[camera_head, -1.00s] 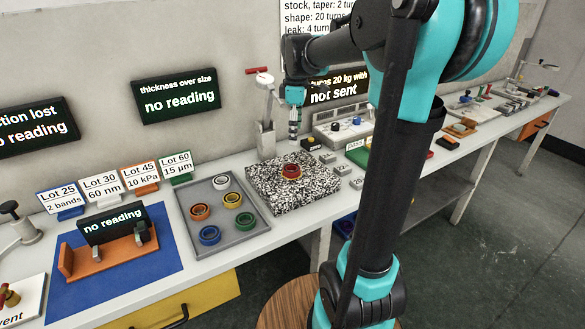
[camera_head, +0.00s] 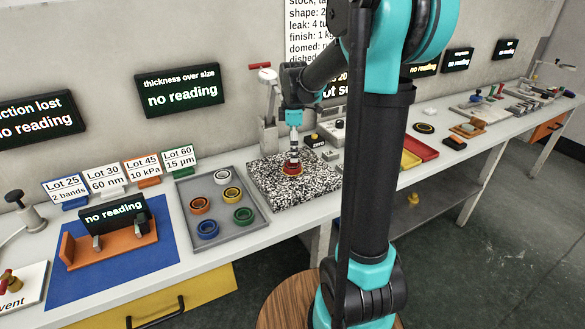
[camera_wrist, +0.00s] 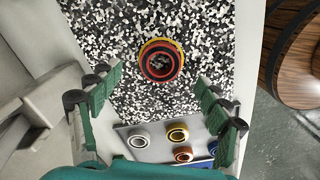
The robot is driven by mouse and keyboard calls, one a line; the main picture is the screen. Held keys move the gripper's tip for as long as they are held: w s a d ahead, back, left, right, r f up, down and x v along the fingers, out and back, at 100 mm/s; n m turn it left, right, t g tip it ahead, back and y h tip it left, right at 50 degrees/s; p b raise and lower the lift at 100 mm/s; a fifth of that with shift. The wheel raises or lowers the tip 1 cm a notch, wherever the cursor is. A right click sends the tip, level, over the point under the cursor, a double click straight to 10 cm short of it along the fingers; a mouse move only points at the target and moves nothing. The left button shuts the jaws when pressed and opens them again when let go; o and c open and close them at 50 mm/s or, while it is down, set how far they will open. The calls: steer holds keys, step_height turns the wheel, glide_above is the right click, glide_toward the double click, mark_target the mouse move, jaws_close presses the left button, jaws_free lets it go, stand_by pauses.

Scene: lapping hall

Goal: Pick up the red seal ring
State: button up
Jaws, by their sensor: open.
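The red seal ring (camera_wrist: 162,61) lies on the black-and-white speckled granite plate (camera_wrist: 205,25) in the wrist view. It appears to sit with an orange-tan ring around or under it; I cannot tell how they join. In the head view the red ring (camera_head: 292,169) shows on the plate (camera_head: 262,183), partly hidden by my gripper. My gripper (camera_wrist: 155,98) is open and empty, its green-padded fingers spread to either side below the ring in the wrist view. In the head view my gripper (camera_head: 294,150) points down just above the ring; contact cannot be told.
A grey tray (camera_head: 245,240) with several coloured rings stands left of the plate. A lever stand (camera_head: 267,110) is behind the plate. Yellow and red trays (camera_head: 422,149) lie to the right, beyond my arm. A round wooden top (camera_wrist: 295,50) is at the wrist view's right.

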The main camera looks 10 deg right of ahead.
steer(key=shift+a+f, duration=0.15)
steer(key=shift+f, duration=1.25)
steer(key=shift+a+f, duration=0.1)
steer(key=shift+f, duration=1.25)
steer(key=c, duration=1.4)
steer(key=shift+r, duration=0.1)
